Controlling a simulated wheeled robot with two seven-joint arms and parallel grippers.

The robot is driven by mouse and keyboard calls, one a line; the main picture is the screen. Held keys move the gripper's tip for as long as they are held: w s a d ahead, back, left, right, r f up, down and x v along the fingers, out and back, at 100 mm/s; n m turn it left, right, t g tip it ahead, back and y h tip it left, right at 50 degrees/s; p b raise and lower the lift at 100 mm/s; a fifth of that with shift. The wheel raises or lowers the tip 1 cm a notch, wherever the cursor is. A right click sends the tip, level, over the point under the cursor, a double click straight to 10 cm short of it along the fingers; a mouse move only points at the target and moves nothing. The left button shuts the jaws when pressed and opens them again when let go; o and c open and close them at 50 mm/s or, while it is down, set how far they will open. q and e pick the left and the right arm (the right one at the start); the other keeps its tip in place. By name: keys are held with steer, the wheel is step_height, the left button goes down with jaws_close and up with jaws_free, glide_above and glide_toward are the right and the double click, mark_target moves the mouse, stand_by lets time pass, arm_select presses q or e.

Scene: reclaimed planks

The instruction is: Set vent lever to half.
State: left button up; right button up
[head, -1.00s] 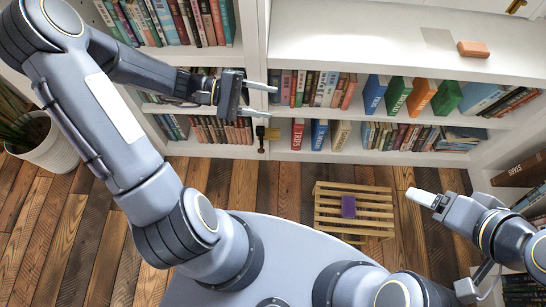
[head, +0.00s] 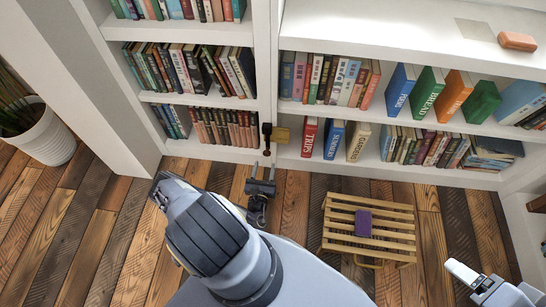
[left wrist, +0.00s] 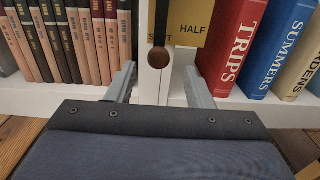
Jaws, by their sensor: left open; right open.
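The vent lever (head: 267,138) is a dark bar with a round brown knob, on the white upright between the bookcases. Its yellow plate (head: 282,135) lies to the right. In the left wrist view the lever (left wrist: 161,25) hangs straight down, its knob (left wrist: 158,57) at the lower end. It partly covers a word on the plate (left wrist: 190,15); HALF is readable right of it. My left gripper (head: 263,166) is open, below the lever; in its wrist view the fingers (left wrist: 160,76) stand either side of the knob, no contact visible. My right gripper (head: 462,272) is open at lower right.
Books fill the shelves on both sides; a red TRIPS book (left wrist: 232,45) stands close right of the left fingers. A potted plant (head: 45,135) stands far left.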

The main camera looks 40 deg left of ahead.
mark_target(266, 155)
arm_select(q)
steer(key=x, duration=0.2)
steer(key=b+x, duration=0.1)
steer(key=x, duration=0.1)
steer(key=b+x, duration=0.1)
steer(key=x, duration=0.1)
steer(key=shift+w+a+f, duration=0.1)
steer(key=shift+a+f, duration=0.05)
steer(key=shift+f, duration=0.2)
steer(key=shift+w+a+r+b, duration=0.1)
steer(key=shift+w+a+b, duration=0.2)
steer(key=shift+w, duration=0.25)
jaws_close()
